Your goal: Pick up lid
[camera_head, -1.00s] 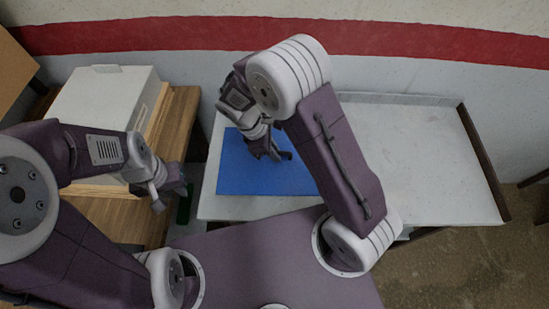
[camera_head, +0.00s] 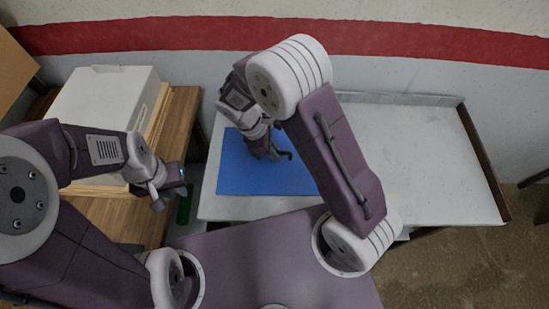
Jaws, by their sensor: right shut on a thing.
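My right gripper (camera_head: 272,155) is low over the blue mat (camera_head: 235,180) and points down at it. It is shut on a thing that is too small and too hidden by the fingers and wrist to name. No lid can be made out for certain. My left gripper (camera_head: 170,195) hangs at the right edge of the wooden table, pointing down. Its fingertips are too small and dark to tell whether they are open. A dark green thing (camera_head: 184,211) shows just below it, partly hidden.
The mat lies on the left part of a white table (camera_head: 425,150) with a dark strip (camera_head: 484,160) along its right edge. The middle and right of this table are clear. A white box (camera_head: 105,100) stands on the wooden table (camera_head: 130,218), left. A wall closes the back.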

